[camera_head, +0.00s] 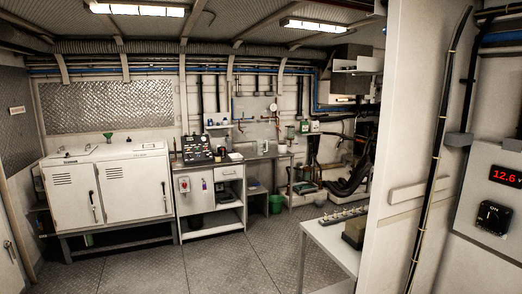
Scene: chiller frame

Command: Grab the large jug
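A small pale, clear-looking vessel (262,147) stands upright on the metal counter at the back, near the middle of the view. It may be the large jug, but it is too small to tell. A greenish container (290,133) stands to its right against the back wall and could also be a jug. My gripper is not in view.
A white cabinet (110,185) stands at the left with a green funnel (108,135) on top. A control panel (196,147) sits on a white unit (212,215). A green bin (276,204) stands under the counter. A white table (330,240) and partition (415,150) flank the right. The middle floor is clear.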

